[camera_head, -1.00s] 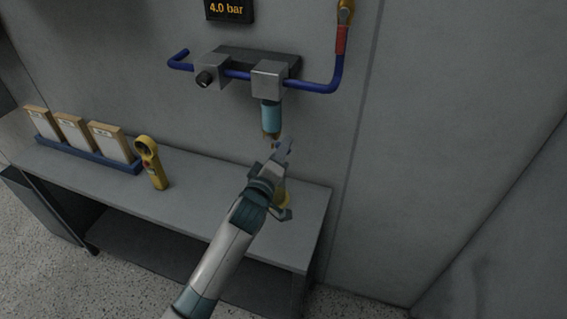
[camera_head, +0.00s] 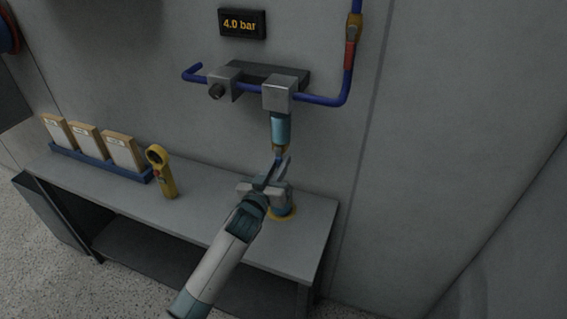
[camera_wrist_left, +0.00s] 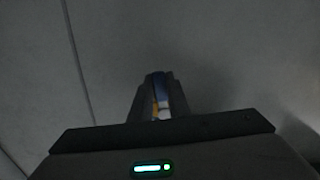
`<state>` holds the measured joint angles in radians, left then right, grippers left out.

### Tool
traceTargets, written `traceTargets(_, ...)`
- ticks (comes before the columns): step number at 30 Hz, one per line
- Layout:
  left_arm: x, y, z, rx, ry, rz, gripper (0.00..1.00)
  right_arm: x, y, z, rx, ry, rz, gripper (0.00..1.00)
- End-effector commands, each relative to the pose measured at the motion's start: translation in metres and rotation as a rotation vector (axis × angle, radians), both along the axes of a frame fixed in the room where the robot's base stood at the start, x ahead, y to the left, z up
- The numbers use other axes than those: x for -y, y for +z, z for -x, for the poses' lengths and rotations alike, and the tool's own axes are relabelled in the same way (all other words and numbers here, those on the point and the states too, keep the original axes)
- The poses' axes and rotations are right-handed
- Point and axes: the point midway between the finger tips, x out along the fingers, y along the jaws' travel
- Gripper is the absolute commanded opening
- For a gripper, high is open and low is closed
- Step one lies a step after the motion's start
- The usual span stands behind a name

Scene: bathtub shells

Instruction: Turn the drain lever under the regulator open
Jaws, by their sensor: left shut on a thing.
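The regulator's silver block (camera_head: 279,95) hangs on the blue pipe on the wall. Its teal bowl (camera_head: 280,128) points straight down, with a brass-coloured end at the bottom. The drain lever is just under the bowl, mostly hidden by my fingers in the head view. My left gripper (camera_head: 276,168) reaches up from below and is shut on it. In the left wrist view, a blue piece (camera_wrist_left: 159,88) of the lever, with a little yellow and white below it, shows between the fingers. How far the lever is turned cannot be told. My right gripper is not in view.
A display (camera_head: 242,24) reads 4.0 bar. A red and brass valve (camera_head: 352,45) sits on the pipe at right. On the bench (camera_head: 215,200) stand a yellow handheld device (camera_head: 161,172), a blue rack (camera_head: 100,163) of boxes and a yellow-rimmed object (camera_head: 284,213) under the gripper.

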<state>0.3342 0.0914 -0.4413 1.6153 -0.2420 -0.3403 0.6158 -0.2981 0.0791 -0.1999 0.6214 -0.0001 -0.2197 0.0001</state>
Motion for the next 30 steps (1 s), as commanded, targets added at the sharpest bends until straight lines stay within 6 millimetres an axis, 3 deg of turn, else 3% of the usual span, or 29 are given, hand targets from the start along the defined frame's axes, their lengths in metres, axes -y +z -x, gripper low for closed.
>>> traceTargets(9, -0.007, -0.0022, -0.0019, 0.045, 0.0, -0.147, 0.0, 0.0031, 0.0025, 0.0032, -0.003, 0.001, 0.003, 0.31)
traceTargets(25, -0.0086, -0.0024, -0.0026, 0.055, 0.001, -0.179, 0.0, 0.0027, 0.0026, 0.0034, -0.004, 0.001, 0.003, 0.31)
traceTargets(26, -0.0087, -0.0024, -0.0025, 0.055, 0.001, -0.179, 0.23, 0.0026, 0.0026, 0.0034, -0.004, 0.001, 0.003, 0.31)
traceTargets(27, -0.0087, -0.0022, -0.0026, 0.054, 0.001, -0.178, 0.32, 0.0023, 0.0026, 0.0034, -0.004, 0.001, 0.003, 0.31)
traceTargets(30, -0.0086, -0.0019, -0.0026, 0.055, 0.001, -0.177, 0.34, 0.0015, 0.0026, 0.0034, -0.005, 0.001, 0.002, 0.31)
